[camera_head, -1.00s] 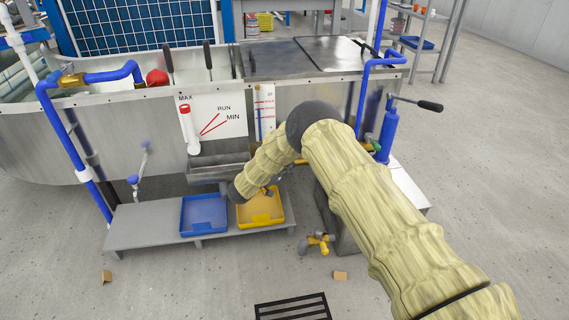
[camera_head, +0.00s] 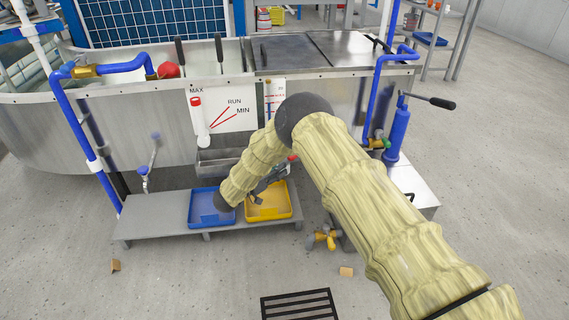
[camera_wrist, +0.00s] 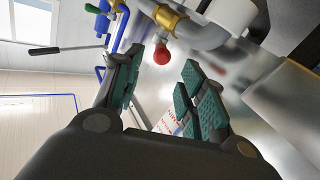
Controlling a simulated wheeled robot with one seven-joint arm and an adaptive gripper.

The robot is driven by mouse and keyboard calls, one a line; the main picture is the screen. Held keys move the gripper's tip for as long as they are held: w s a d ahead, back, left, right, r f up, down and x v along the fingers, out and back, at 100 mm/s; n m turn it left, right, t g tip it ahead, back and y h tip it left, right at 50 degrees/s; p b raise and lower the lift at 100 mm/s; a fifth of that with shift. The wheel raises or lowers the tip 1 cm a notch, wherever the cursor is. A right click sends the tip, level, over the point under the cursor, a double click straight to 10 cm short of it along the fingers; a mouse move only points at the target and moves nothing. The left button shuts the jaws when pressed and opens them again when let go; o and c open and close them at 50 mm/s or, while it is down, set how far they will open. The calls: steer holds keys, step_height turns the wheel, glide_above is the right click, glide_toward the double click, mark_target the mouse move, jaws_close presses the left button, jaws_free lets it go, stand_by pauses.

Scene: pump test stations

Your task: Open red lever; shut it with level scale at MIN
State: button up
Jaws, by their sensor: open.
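The red lever's end shows as a red knob (camera_wrist: 162,54) by a brass valve, just beyond my fingertips in the wrist view. In the head view a small red spot (camera_head: 291,158) beside my gripper seems to be the same part. My gripper (camera_head: 272,178) is open; in the wrist view its two fingers (camera_wrist: 161,74) stand apart with nothing between them. The level scale (camera_head: 232,118) is a white board marked MAX, RUN and MIN, with a red-capped white tube at its left. The tube's liquid level cannot be made out.
A blue tray (camera_head: 207,222) and a yellow tray (camera_head: 283,211) lie on a low grey bench (camera_head: 150,219) below my arm. A second, smaller scale (camera_head: 276,92) is partly behind my arm. A blue cylinder with a black handle (camera_head: 398,132) stands to the right.

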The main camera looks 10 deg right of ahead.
steer(key=shift+v, duration=1.25)
steer(key=s+d+f+n+y+p, duration=0.1)
steer(key=s+d+f+n+y, duration=0.25)
steer(key=s+f, duration=0.35)
steer(key=s+d+f+n+g+y+p, duration=0.1)
steer(key=s+d+f+n+y, duration=0.1)
steer(key=s+f+y, duration=0.45)
steer(key=s+d+f+n+y+p, duration=0.1)
steer(key=s+d+f+n+y, duration=0.2)
steer(key=s, duration=0.6)
steer(key=s+d+r+g+y+p, duration=0.1)
steer(key=s+d+g, duration=0.15)
steer(key=s, duration=0.95)
steer(key=s+d+r+g+p, duration=0.1)
steer(key=s+g, duration=0.3)
steer(key=s, duration=0.8)
steer(key=s+d+r+g+y+p, duration=0.1)
steer(key=s+d+g, duration=0.15)
steer(key=s, duration=0.95)
step_height(320, 180, up, 37)
steer(key=p, duration=3.6)
steer(key=shift+g, duration=0.3)
steer(key=shift+f, duration=0.1)
